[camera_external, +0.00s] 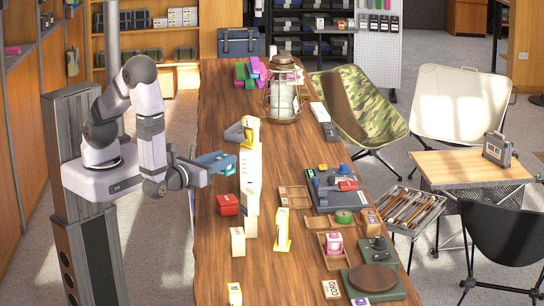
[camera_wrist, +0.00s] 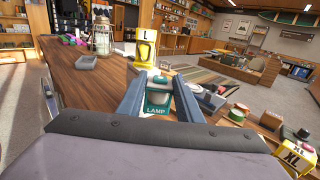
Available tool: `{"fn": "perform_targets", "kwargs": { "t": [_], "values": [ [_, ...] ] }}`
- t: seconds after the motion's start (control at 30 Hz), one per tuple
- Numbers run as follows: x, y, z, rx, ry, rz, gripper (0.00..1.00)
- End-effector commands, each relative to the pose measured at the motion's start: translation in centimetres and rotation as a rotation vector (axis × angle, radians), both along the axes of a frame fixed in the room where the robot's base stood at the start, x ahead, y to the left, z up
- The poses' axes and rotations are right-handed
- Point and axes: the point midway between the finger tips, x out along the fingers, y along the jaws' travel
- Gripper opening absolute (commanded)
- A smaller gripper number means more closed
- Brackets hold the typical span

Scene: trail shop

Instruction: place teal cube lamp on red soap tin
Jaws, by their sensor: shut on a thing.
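The teal cube lamp (camera_external: 230,168) is held in my gripper (camera_external: 222,163), raised above the wooden table's left side. In the wrist view the lamp (camera_wrist: 157,101), marked LAMP, sits upright between the two blue-grey fingers (camera_wrist: 158,92). The red soap tin (camera_external: 228,205) appears as a small red box with a pale label on the table's left edge. It is below the lamp in the external view, with a gap between them. I cannot make it out in the wrist view.
A tall pale stack of boxes (camera_external: 251,185) stands close right of the lamp and tin. A yellow-and-white item (camera_external: 283,231) and a cream box (camera_external: 238,242) stand nearby. A grey tray (camera_external: 326,198) lies right; a lantern (camera_external: 284,98) stands further back.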

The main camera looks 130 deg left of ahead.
Motion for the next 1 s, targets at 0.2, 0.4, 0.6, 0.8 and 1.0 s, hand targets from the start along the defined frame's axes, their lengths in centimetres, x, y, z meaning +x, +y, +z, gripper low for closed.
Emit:
{"fn": "perform_targets", "kwargs": {
  "t": [0.2,0.4,0.6,0.8,1.0],
  "values": [
    [0.0,0.0,-2.7,0.001,0.003,0.000,0.09],
    [0.0,0.0,-3.6,0.001,0.000,0.000,0.09],
    [0.0,0.0,-4.0,0.001,0.001,0.000,0.09],
    [0.0,0.0,-6.1,0.001,0.002,0.000,0.09],
    [0.0,0.0,-7.6,0.001,0.000,0.000,0.09]
  ]
}}
